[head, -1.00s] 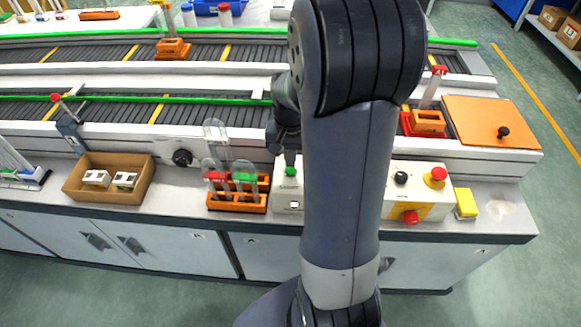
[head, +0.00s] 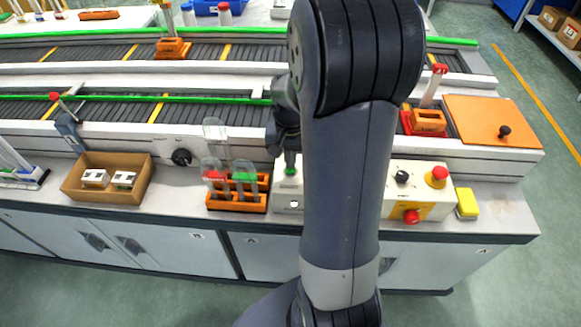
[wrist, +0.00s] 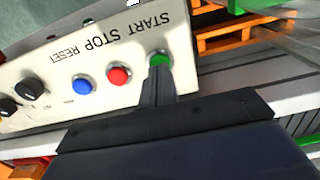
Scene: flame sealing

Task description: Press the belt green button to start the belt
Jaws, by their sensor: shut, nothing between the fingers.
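The green START button (wrist: 160,60) sits on the light panel of a control box, at the end of a row with a red STOP button (wrist: 119,75) and a blue RESET button (wrist: 82,86). My gripper (wrist: 158,78) is shut and empty, its tips at the green button's edge in the wrist view. I cannot tell whether the button is pressed in. In the head view the green button (head: 290,171) shows just below my gripper (head: 289,157), and my arm hides the panel's other buttons. The belt (head: 222,110) runs behind the box.
An orange rack with tubes (head: 237,203) stands close left of the control box. A cardboard box (head: 78,190) is further left. Right of my arm are a second control box with a red knob (head: 438,177) and a yellow block (head: 467,204).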

